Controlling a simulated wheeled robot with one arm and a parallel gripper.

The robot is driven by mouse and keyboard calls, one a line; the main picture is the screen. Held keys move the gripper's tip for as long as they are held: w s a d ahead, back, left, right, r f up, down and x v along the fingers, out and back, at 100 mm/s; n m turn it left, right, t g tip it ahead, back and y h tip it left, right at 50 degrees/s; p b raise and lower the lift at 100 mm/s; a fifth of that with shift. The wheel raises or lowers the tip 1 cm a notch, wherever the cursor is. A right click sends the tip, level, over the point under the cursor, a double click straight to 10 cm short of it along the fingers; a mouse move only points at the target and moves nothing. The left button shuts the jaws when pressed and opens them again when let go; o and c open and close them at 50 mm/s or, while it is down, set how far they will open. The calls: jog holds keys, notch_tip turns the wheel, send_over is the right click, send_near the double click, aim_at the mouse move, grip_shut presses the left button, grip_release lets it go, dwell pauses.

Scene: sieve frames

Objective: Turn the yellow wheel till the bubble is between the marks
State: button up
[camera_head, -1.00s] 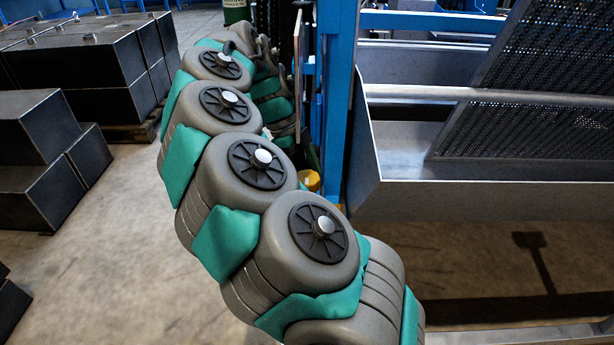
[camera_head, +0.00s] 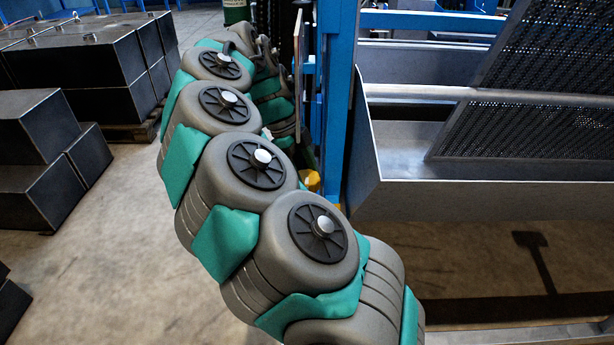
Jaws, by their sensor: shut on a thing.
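A small yellow part (camera_head: 309,181) shows low beside the blue upright, just behind my arm. Most of it is covered, and I cannot tell whether it is the wheel. The bubble and its marks are not visible. My grey and teal arm runs from the bottom of the view up to the upper middle, then bends back down behind its own links. Its end is hidden there, so my gripper and whatever it holds cannot be seen.
A blue upright (camera_head: 336,90) stands right of my arm. A grey metal trough (camera_head: 480,198) with dark perforated panels (camera_head: 530,130) fills the right. Dark metal boxes (camera_head: 75,75) are stacked at the left.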

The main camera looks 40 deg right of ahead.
jog(key=shift+n, duration=0.3)
jog(key=n+t+h+b, duration=0.1)
jog(key=n+b, duration=0.1)
jog(key=n, duration=0.2)
jog(key=shift+a+f, duration=0.1)
jog(key=n+t+h+b, duration=0.1)
jog(key=n+t+b, duration=0.1)
jog(key=n, duration=0.3)
jog(key=shift+n, duration=0.4)
jog(key=shift+r, duration=0.2)
jog(key=o, duration=1.3)
jog(key=v, duration=0.7)
jog(key=shift+r, duration=0.35)
jog(key=shift+s+a, duration=0.15)
